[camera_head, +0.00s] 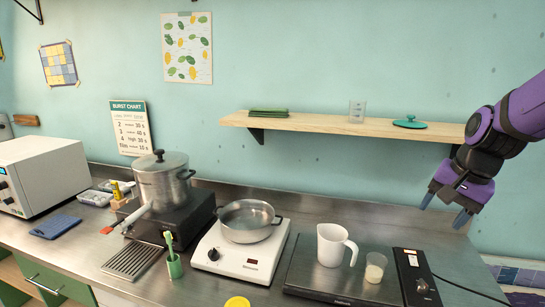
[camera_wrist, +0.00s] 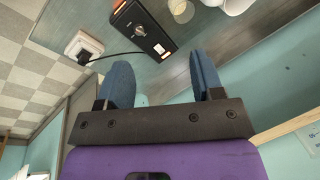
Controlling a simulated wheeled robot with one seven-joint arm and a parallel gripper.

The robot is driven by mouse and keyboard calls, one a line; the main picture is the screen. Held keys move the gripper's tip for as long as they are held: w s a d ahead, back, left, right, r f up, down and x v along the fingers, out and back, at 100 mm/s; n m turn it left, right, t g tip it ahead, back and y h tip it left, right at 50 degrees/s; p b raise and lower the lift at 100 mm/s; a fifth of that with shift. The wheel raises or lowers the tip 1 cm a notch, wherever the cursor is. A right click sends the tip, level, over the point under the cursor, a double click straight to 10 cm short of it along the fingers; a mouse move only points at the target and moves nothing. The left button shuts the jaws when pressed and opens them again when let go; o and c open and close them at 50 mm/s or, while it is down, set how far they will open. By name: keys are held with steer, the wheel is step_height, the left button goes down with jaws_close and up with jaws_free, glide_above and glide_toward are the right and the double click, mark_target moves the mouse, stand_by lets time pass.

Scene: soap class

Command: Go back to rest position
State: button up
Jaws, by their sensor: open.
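My gripper (camera_head: 447,207) is open and empty. It hangs at the right side of the head view, in front of the teal wall, above the right end of the steel counter. Its two blue-grey fingers (camera_wrist: 161,82) show apart in the wrist view, with nothing between them. My purple arm comes in from the right edge of the head view.
A wooden shelf (camera_head: 325,124) is left of my gripper. On the steel counter (camera_head: 395,217) stand a black control box (camera_head: 414,275), a small cup (camera_head: 375,268), a white pitcher (camera_head: 333,246), a pan (camera_head: 248,222) on a hot plate and a large pot (camera_head: 162,180).

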steer(key=s+a+r+n+t+h, duration=0.1)
steer(key=s+r+n, duration=0.3)
steer(key=s, duration=0.4)
steer(key=s+a+r+n+t, duration=0.1)
steer(key=s+r+n, duration=0.3)
steer(key=s, duration=0.4)
steer(key=shift+s+a+r+t+h, duration=0.4)
steer(key=shift+a+r, duration=0.15)
steer(key=shift+a, duration=0.35)
